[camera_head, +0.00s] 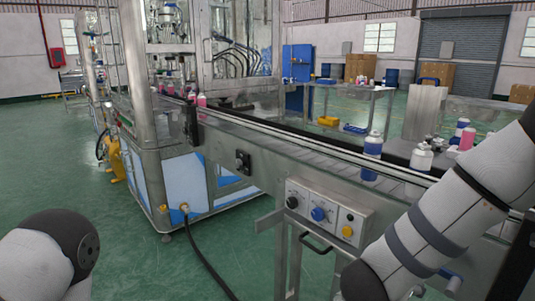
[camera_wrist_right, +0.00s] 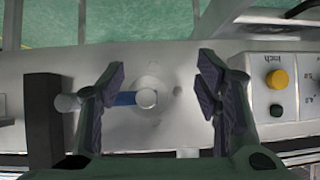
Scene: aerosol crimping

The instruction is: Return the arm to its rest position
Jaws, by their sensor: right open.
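My right gripper (camera_wrist_right: 162,76) is open in the right wrist view, with its two dark fingers spread apart. A small lever with a blue middle and silver ends (camera_wrist_right: 125,99) shows behind and beside the left finger, on a metal panel (camera_wrist_right: 182,120). I cannot tell whether the finger touches it. The gap between the fingers holds nothing gripped. In the head view my right arm comes in from the right, and its gripper is hidden. Only a rounded part of my left arm shows at the lower left; the left gripper is out of view.
A control box (camera_head: 325,210) with knobs and a yellow button sits on the conveyor (camera_head: 270,140)'s side; its yellow button (camera_wrist_right: 277,80) also shows in the wrist view. Blue-and-white cans (camera_head: 373,145) and a white bottle (camera_head: 421,158) stand along the conveyor. Green floor is clear at left.

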